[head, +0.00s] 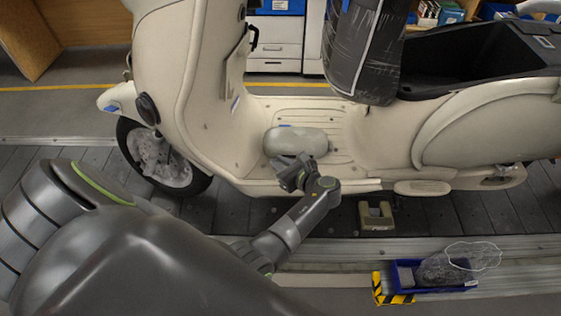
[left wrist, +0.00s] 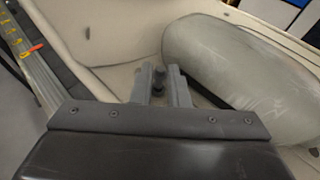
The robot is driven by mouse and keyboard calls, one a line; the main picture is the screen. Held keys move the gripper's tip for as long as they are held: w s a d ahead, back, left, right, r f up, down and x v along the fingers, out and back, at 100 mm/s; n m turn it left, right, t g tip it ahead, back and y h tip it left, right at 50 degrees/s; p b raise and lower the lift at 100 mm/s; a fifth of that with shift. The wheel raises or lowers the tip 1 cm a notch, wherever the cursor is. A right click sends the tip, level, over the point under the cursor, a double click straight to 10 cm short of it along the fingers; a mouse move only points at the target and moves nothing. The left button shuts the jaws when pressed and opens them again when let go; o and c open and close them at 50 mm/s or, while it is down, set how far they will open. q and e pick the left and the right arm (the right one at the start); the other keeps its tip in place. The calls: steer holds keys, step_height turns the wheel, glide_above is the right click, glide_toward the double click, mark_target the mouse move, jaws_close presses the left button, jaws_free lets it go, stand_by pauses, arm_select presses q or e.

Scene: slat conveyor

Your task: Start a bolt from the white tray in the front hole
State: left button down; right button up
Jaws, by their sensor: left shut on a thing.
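My left gripper (head: 287,172) is over the cream scooter's floorboard (head: 258,187), at the near side of a grey-green rounded bundle (head: 297,141). In the left wrist view its two fingers (left wrist: 161,84) are shut on a small dark piece, apparently a bolt (left wrist: 158,87), mostly hidden between them. The scooter's cream panel lies beyond the fingertips, with a small dark spot (left wrist: 87,33) to their upper left. I cannot tell which spot is the front hole, or whether the bolt touches the panel. No white tray can be made out. My right gripper is not in view.
The rounded bundle (left wrist: 245,80) is close to the right of the fingers. A black wrapped seat (head: 362,50) overhangs the floorboard. A blue bin (head: 447,290) with wrapped contents is at lower right, near a beige block (head: 376,216) on the dark slats.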

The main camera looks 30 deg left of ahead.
arm_select(q)
steer(key=shift+f+b, duration=0.35)
steer(key=shift+f, duration=0.2)
stand_by(0.5)
steer(key=shift+s+r+m+t+p, duration=0.15)
steer(key=shift+m+t+p, duration=0.45)
steer(key=shift+p, duration=0.55)
steer(key=shift+s+a+m+t+h+p, duration=0.1)
steer(key=shift+m+t+h+p, duration=0.6)
steer(key=shift+t+p, duration=0.25)
steer(key=shift+f, duration=0.2)
